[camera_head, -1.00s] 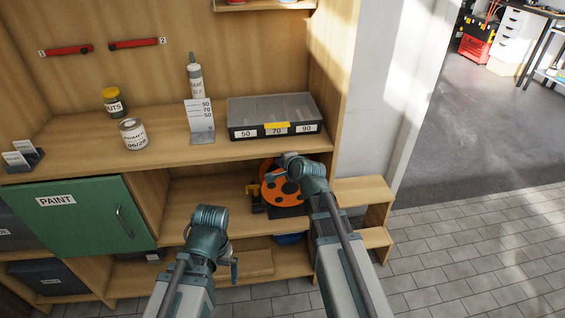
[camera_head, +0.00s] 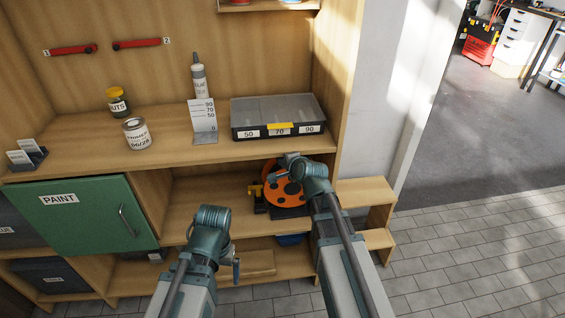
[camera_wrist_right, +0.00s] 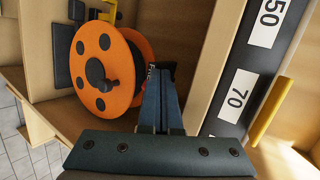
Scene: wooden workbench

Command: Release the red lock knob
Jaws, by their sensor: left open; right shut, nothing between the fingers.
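An orange cable reel (camera_head: 271,195) with dark round holes stands on the shelf under the worktop. It also shows in the right wrist view (camera_wrist_right: 130,97), with a black hub and black crank knob (camera_wrist_right: 105,84) on its face. I cannot make out a red lock knob; one may be hidden behind the reel or my arm. My right gripper (camera_wrist_right: 157,70) is shut and empty beside the reel's rim in the wrist view; whether it touches is unclear. My left gripper (camera_head: 236,270) is open, lower and left of the reel, mostly hidden by its wrist.
Above the reel, a grey organiser case (camera_head: 278,112) with a yellow latch stands on the worktop (camera_head: 170,150). A green PAINT door (camera_head: 85,218) is at left. Two red bars (camera_head: 72,51) (camera_head: 140,43) hang on the back panel. A low wooden step (camera_head: 365,195) is at right.

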